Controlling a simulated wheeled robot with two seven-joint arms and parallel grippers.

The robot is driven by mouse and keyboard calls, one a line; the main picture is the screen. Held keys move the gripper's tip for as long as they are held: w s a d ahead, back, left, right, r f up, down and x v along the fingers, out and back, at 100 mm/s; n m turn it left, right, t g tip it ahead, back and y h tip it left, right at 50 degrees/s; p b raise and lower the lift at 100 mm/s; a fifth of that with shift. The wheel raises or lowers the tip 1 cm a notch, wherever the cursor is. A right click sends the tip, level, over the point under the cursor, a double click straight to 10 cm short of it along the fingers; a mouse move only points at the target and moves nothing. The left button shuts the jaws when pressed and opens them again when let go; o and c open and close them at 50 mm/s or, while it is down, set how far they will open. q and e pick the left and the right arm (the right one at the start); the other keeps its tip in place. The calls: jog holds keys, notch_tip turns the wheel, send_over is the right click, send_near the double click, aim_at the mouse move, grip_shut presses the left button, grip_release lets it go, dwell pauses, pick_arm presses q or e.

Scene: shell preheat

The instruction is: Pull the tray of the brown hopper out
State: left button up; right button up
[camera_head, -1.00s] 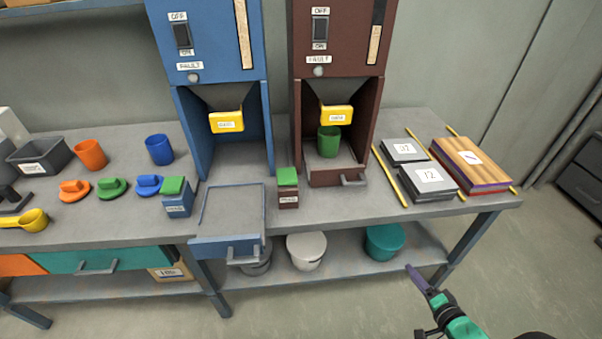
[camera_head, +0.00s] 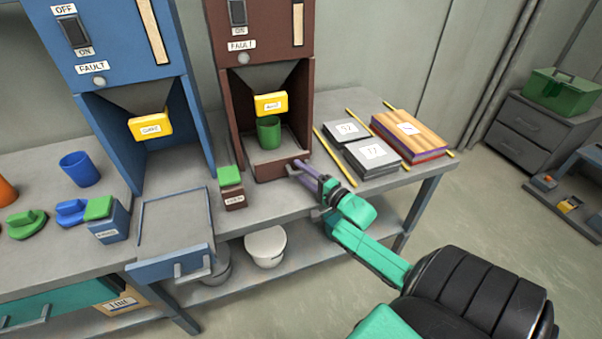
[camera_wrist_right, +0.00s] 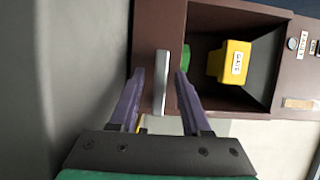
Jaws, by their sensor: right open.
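The brown hopper (camera_head: 228,95) stands on the bench, with its tray (camera_head: 268,172) in the bottom of its bay. A green cup (camera_head: 268,132) stands inside the bay under the yellow gate (camera_head: 270,103). My right gripper (camera_head: 296,166) is at the tray's front, its purple fingers open. In the right wrist view the grey tray handle (camera_wrist_right: 160,82) lies between the two spread fingertips (camera_wrist_right: 160,75), with gaps visible on both sides. In the head view the fingers hide the handle. My left gripper is not in view.
The blue hopper (camera_head: 110,60) is at left, its blue tray (camera_head: 175,221) out over the bench edge. A small brown block with a green top (camera_head: 230,187) stands left of my gripper. Grey labelled plates (camera_head: 372,157) and a wooden-topped stack (camera_head: 408,132) lie to the right.

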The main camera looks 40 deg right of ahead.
jog(key=shift+w, duration=0.2)
grip_shut()
dwell(1.3)
